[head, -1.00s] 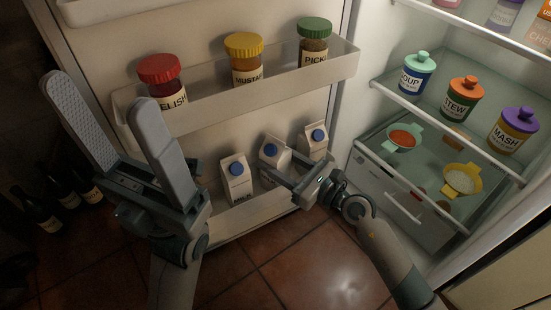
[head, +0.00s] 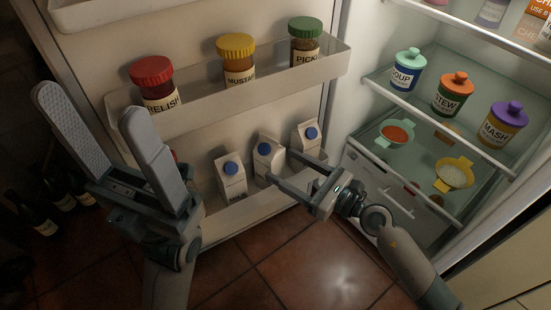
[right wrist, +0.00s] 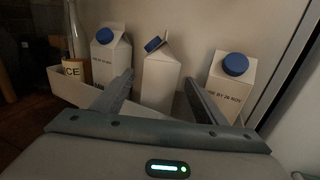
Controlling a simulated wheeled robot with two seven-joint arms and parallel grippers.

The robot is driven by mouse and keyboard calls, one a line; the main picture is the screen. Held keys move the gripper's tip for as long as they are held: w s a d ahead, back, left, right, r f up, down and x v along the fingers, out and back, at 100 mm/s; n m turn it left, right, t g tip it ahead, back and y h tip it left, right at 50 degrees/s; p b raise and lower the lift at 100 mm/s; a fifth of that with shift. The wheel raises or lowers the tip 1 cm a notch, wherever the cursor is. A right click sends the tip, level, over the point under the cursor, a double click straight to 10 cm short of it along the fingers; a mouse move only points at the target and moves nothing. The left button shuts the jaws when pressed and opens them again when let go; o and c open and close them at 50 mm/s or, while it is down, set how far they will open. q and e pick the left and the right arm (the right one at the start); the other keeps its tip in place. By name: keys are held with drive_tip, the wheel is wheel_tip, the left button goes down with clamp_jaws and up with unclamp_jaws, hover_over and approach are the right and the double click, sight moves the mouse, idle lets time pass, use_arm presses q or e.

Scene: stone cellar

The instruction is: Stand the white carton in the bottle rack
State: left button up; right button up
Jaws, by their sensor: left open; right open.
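Three white cartons with blue caps stand in the lower door rack (head: 245,212): a left one (head: 231,178), a middle one (head: 267,155) and a right one (head: 306,136). In the right wrist view, the middle carton (right wrist: 158,84) is turned differently from its neighbours and looks upright. My right gripper (head: 281,168) is open and empty, just in front of the middle carton; its fingertips point to either side of that carton and hide part of it. My left gripper (head: 88,102) is open and empty, raised left of the rack.
Relish (head: 154,84), mustard (head: 238,60) and pickle jars (head: 304,42) stand in the upper door shelf. A labelled bottle (right wrist: 74,48) is beyond the left carton. Fridge shelves with a soup jar (head: 406,70) are right. Dark bottles (head: 60,195) stand on the floor, left.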

drive_tip(key=v, duration=0.6)
idle(0.6)
